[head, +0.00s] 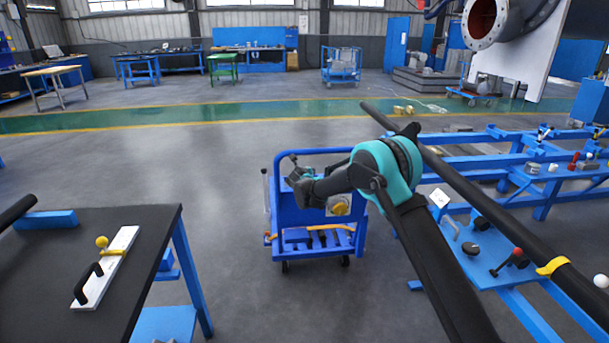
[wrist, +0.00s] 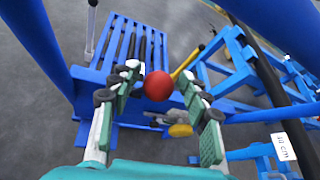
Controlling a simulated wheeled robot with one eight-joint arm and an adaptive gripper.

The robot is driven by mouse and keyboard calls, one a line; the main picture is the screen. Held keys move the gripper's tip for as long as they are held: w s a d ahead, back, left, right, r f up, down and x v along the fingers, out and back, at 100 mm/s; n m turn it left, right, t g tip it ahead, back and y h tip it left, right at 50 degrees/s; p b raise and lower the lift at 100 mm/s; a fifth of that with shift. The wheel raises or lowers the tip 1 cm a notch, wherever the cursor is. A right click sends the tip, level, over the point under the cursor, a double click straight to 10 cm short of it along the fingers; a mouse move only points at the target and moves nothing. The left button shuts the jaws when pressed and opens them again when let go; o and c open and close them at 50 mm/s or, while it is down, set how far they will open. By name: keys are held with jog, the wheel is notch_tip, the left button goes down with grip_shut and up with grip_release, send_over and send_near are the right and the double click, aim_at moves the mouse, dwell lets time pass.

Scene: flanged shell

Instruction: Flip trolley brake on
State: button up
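The blue trolley (head: 317,215) stands on small casters in the middle of the head view, partly hidden by my arm. Its slatted blue deck (wrist: 142,42) shows in the wrist view. A red ball knob (wrist: 158,86) shows between the fingers of my gripper (wrist: 157,79); its stem is hidden, and I cannot tell whether it is the brake handle. The fingers are spread, with a gap on each side of the ball. A yellow-ended bar (wrist: 187,63) lies just beyond it. In the head view my gripper (head: 312,188) is over the trolley's upper frame.
A black-topped table (head: 150,260) stands at the left with a white handled plate. A blue frame (head: 500,180) with a long black bar (head: 480,195) and loose tools is at the right. A yellow round part (wrist: 180,130) is below the knob. Floor between table and trolley is clear.

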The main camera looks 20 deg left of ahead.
jog(key=v, duration=1.2)
dwell(0.5)
